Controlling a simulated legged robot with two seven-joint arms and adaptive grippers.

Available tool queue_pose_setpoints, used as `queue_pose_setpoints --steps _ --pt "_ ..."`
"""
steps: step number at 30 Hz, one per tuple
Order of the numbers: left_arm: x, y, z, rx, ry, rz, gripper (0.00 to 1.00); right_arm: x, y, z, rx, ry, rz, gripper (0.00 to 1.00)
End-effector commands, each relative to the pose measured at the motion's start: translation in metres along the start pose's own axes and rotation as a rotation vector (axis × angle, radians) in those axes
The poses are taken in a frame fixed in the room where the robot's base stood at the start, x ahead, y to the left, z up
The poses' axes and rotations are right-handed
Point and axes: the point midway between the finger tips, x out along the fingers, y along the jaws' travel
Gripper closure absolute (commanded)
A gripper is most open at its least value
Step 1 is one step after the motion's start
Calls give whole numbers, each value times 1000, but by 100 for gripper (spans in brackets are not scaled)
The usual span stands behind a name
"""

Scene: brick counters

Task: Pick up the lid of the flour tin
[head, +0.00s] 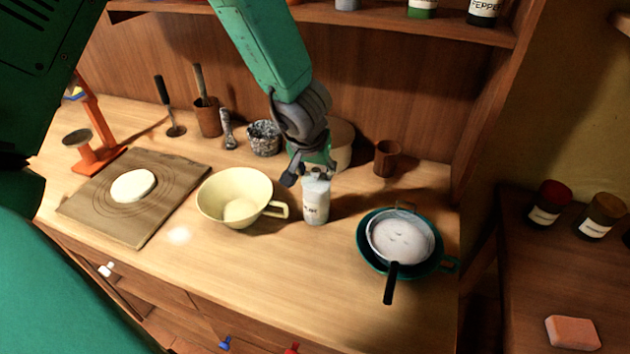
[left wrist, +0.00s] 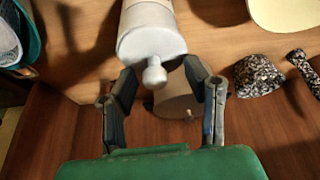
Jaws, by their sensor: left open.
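The flour tin (head: 315,208) is a pale grey-white cylinder with small dark lettering I cannot read clearly. It stands upright on the counter, right of the cream bowl. Its lid (head: 317,175) is on top; in the left wrist view the lid (left wrist: 150,46) shows a round knob (left wrist: 155,75). My left gripper (head: 293,176) is open beside the top of the tin. In the left wrist view the fingers of my left gripper (left wrist: 160,80) are spread on either side of the knob, with nothing held. Whether they touch the lid, I cannot tell. My right gripper is not in view.
A cream bowl (head: 222,190) with a handle stands left of the tin. A teal pan with a strainer (head: 400,238) is on the right. A round wooden container (head: 343,145), a speckled mortar (head: 264,138) and a brown cup (head: 387,158) stand behind.

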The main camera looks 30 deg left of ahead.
Motion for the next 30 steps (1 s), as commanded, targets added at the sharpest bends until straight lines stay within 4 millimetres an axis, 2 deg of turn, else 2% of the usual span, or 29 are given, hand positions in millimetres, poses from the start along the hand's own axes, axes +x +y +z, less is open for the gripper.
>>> queue_pose_setpoints --steps 1,3,5,14,17,30 --pt "-1 1 0 1 0 0 58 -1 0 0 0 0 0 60" --pt "-1 1 0 1 0 0 82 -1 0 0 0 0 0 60" --pt "-1 1 0 1 0 0 100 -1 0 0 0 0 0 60" --pt "0 -1 -1 0 0 0 100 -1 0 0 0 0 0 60" --pt "-6 -1 -3 0 0 0 100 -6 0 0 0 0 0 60" --pt "-76 0 -32 0 0 1 100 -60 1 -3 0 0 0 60"
